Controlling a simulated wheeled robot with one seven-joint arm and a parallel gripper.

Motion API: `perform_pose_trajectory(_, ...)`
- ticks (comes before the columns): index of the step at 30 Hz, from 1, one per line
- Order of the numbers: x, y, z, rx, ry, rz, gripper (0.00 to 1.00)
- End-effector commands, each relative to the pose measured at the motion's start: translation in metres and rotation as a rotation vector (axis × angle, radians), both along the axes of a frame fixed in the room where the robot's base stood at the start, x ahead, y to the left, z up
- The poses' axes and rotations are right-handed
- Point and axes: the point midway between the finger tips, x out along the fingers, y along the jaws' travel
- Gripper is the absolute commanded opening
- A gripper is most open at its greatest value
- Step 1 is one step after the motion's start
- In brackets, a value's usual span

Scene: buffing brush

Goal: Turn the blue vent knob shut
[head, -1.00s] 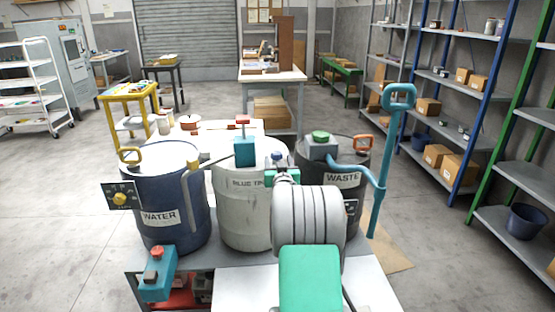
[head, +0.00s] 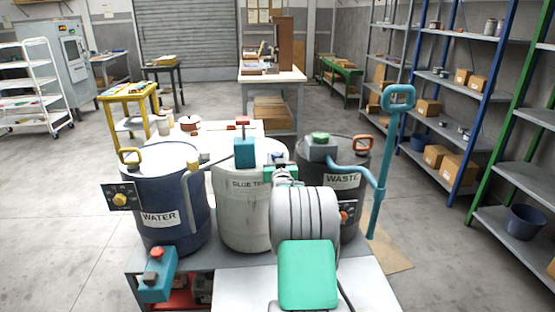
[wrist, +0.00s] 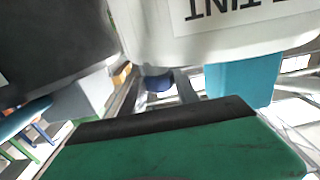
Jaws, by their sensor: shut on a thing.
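The blue vent knob (head: 277,158) is on top of the white drum labelled BLUE TINT (head: 238,215), near its right rim. My gripper (head: 280,168) is at the knob, and my arm covers the right part of the drum. In the wrist view the dark blue knob (wrist: 157,81) sits between my two grey fingers (wrist: 160,92), which are shut on it. The green gripper body fills the lower part of that view. The knob's exact angle cannot be told.
A teal block with a red top (head: 244,150) stands on the same drum, left of my gripper. The blue WATER drum (head: 165,190) is left; the dark WASTE drum (head: 358,160) is right, with a tall teal handled pipe (head: 382,190) beside it.

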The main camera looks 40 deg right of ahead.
Motion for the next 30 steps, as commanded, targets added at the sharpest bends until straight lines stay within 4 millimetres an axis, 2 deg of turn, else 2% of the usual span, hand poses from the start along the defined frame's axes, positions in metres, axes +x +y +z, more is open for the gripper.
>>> perform_pose_trajectory(1, -0.0005, -0.0006, -0.0002, -0.001, 0.001, -0.001, 0.12)
perform_pose_trajectory(6, -0.0007, -0.0009, -0.0002, -0.001, 0.001, -0.002, 0.00)
perform_pose_trajectory(17, 0.0005, 0.0009, -0.0027, -0.002, 0.002, -0.050, 0.00)
perform_pose_trajectory(30, 0.0064, 0.0064, -0.0083, 0.000, -0.004, -0.343, 0.00)
